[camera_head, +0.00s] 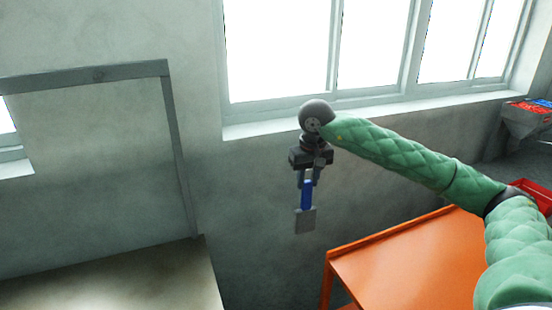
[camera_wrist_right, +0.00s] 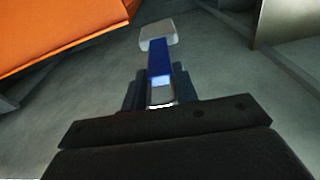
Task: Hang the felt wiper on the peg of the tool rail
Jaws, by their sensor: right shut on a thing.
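The felt wiper has a blue handle (camera_head: 306,194) and a flat grey pad (camera_head: 305,221). My right gripper (camera_head: 306,177) points down and is shut on the top end of the handle. The wiper hangs below it in free air, pad lowest. In the right wrist view the blue handle (camera_wrist_right: 159,63) stands out from between the fingers (camera_wrist_right: 160,92), with the pale pad (camera_wrist_right: 158,33) at its far end. A grey bar on a post (camera_head: 90,76), which may be the tool rail, stands at the left. A small dark spot on it may be the peg; I cannot tell. My left gripper is out of view.
A pale flat surface (camera_head: 110,285) lies below the grey bar at the lower left. An orange table (camera_head: 420,265) stands at the lower right, with a red tray (camera_head: 535,193) behind it. Windows fill the upper wall. Space around the wiper looks clear.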

